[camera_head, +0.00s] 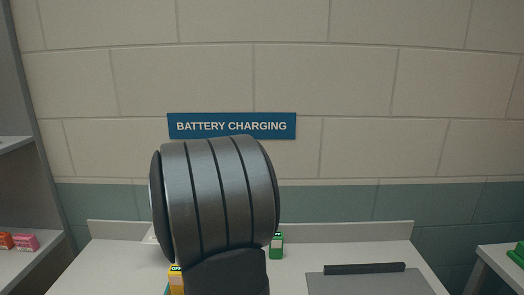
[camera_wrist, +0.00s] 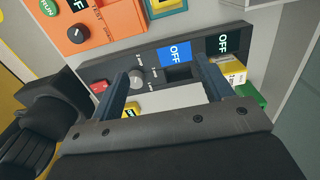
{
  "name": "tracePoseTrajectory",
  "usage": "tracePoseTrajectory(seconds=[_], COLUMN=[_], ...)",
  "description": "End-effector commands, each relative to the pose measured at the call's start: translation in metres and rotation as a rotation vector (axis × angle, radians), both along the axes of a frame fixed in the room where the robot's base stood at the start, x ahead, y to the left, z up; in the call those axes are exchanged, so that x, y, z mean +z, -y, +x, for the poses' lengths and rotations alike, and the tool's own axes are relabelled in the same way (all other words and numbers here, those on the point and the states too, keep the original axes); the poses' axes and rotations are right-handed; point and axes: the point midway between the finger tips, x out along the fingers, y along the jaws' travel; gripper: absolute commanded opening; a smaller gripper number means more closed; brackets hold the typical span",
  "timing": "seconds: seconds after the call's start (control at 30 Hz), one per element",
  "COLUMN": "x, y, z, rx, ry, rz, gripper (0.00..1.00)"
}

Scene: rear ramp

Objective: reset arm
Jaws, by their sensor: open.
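My gripper (camera_wrist: 163,70) shows in the wrist view with its two dark fingers spread apart and nothing between them. Beyond the fingers is a dark grey panel (camera_wrist: 152,58) with a grey knob, a blue "OFF" label and a black "OFF" label. I cannot tell whether the fingers touch anything. In the head view my dark grey arm fills the lower middle and the fingers are hidden.
A white bench (camera_head: 110,270) stands against the wall. On it are a green item (camera_head: 277,246), a partly hidden yellow item (camera_head: 176,281) and a grey plate (camera_head: 350,284) with a black bar (camera_head: 365,268). An orange unit (camera_wrist: 105,22) is beside the panel.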

Motion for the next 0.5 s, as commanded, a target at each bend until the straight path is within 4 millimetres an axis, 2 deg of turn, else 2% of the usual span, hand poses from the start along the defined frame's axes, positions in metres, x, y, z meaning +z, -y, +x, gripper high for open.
tracePoseTrajectory(seconds=[0.33,0.5], x=[-0.007,-0.027], y=[0.022,-0.009], z=[-0.056,-0.058], rx=[0.0,0.005], ry=[0.001,-0.003], rz=[0.0,-0.001], gripper=[0.73,0.73])
